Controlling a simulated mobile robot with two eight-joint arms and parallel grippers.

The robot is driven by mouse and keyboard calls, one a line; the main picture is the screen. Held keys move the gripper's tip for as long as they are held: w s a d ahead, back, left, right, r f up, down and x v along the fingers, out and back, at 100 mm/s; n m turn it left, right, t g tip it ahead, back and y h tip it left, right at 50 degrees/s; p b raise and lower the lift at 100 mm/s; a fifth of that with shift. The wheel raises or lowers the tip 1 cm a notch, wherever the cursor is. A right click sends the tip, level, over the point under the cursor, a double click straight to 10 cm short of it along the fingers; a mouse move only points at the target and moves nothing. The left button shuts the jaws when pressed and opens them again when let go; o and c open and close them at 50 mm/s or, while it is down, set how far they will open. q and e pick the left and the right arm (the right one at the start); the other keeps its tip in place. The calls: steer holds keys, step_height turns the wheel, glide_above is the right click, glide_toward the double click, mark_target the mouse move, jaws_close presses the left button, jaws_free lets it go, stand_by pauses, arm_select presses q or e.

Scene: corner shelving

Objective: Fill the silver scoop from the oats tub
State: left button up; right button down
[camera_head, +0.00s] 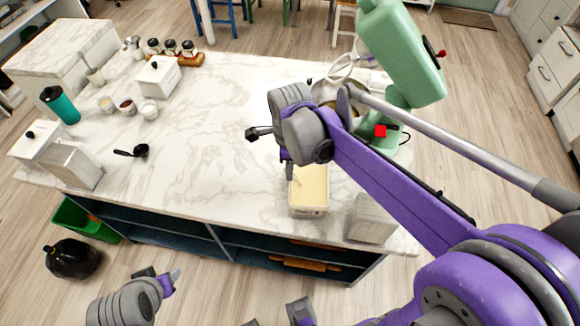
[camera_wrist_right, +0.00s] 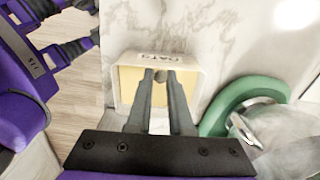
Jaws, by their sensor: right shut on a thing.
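The oats tub (camera_head: 310,212) is a pale open box at the front edge of the marble counter, full of tan oats. Its OATS label shows in the right wrist view (camera_wrist_right: 163,57). My right gripper (camera_head: 288,172) is over the tub's left part, pointing down. In the right wrist view its fingers (camera_wrist_right: 162,82) are shut on a small grey piece, seemingly the silver scoop (camera_wrist_right: 160,75), over the oats. Most of the scoop is hidden, so its fill cannot be told. My left gripper (camera_head: 168,280) is low in front of the counter; its jaw opening is unclear.
A marble-look block (camera_head: 370,220) is right of the tub. A black scoop (camera_head: 132,152), small bowls (camera_head: 127,106) and a white canister (camera_head: 158,76) are on the left. The counter's middle is clear.

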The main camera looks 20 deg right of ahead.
stand_by(0.6)
arm_select(q)
step_height(320, 180, up, 7)
steer(key=w+p, duration=0.2)
steer(key=p, duration=0.3)
steer(key=shift+w+t, duration=0.2)
steer(key=shift+t, duration=0.1)
arm_select(e)
steer(key=shift+r, duration=4.35)
